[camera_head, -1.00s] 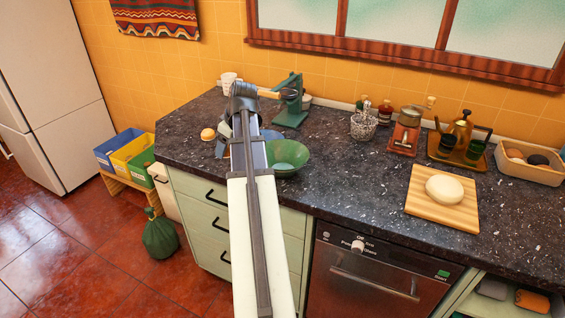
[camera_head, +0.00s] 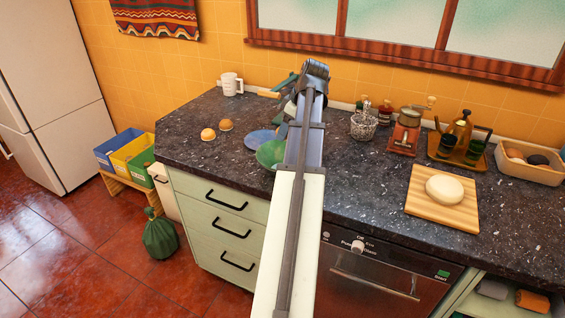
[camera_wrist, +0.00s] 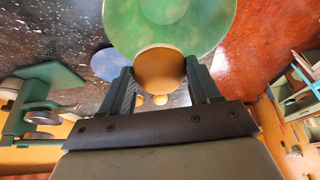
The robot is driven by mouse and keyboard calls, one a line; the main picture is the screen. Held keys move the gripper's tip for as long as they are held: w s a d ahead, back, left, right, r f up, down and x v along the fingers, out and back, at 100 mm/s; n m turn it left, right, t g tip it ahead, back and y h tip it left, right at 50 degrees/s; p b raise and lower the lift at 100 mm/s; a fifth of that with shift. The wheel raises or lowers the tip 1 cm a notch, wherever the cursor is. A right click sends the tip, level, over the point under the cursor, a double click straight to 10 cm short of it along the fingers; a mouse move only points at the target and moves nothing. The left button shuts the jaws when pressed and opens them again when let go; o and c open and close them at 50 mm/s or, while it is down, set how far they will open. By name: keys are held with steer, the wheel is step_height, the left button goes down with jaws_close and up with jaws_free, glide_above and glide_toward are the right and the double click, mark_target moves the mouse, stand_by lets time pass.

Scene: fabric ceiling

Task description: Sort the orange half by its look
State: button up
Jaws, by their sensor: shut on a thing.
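My gripper (camera_wrist: 160,80) is shut on an orange half (camera_wrist: 160,66), which shows in the wrist view as a round orange-brown face between the two fingers. In the head view my arm hides the gripper and the held half. The green bowl (camera_wrist: 205,35) fills the top of the wrist view, close to the held half; in the head view it is partly behind my arm (camera_head: 268,155). Two other orange halves (camera_head: 208,134) and (camera_head: 226,125) lie on the counter at the left. The fine look of the held half's cut face is unclear.
A blue plate (camera_head: 257,141) lies left of the bowl. The green juicer (camera_wrist: 50,75) stands nearby, mostly behind my arm in the head view.

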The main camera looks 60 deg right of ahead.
steer(key=shift+f, duration=2.9)
steer(key=o, duration=1.1)
steer(key=shift+o, duration=0.2)
steer(key=shift+r, duration=0.1)
steer(key=v, duration=1.3)
steer(key=shift+r, duration=0.35)
